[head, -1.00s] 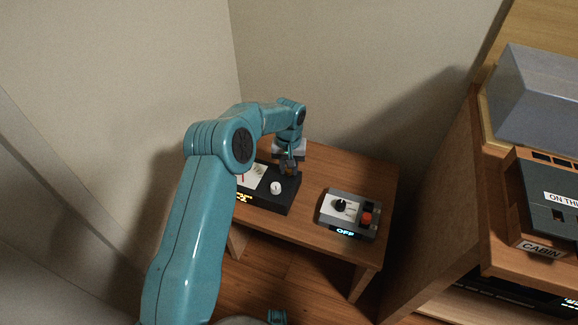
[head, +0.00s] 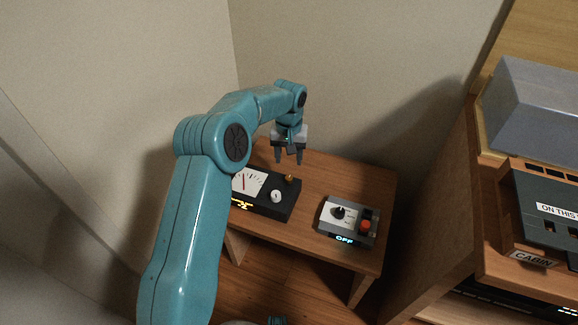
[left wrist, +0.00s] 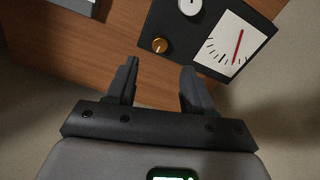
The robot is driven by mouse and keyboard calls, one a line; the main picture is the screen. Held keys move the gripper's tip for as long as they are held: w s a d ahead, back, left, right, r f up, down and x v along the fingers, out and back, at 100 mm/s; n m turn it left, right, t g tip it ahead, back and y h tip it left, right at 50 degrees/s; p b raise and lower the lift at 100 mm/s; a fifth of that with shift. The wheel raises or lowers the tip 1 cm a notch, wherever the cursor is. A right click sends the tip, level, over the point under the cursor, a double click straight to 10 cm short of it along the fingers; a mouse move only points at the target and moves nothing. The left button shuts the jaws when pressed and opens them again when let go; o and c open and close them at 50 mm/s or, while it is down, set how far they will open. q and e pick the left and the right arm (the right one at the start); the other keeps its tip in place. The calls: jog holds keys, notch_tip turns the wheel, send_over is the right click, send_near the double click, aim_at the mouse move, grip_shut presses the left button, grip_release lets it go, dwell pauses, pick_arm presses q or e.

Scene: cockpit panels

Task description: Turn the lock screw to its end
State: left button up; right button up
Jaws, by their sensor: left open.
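A small brass screw (head: 289,178) stands at the back right corner of a black panel box (head: 285,208); I take it to be the lock screw. In the left wrist view the brass screw (left wrist: 159,45) shows a slot on its head, just beyond the fingertips. My left gripper (head: 288,160) is open and empty, pointing down above and behind the screw, apart from it. Both fingers (left wrist: 160,72) show spread in the left wrist view. The box also carries a white knob (head: 276,196) and a white dial with a red needle (head: 248,181). My right gripper is not seen.
The box sits on a small wooden table (head: 340,176). A grey switch box (head: 333,227) with a black knob, a red button and an "OFF" display is to its right. Walls stand close behind and left. A taller wooden cabinet (head: 436,200) stands at right.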

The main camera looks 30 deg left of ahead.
pick_arm(q)
notch_tip(320, 180, up, 8)
jog(key=p, duration=0.1)
jog(key=shift+f, duration=0.15)
jog(key=shift+s, duration=0.1)
dwell(0.4)
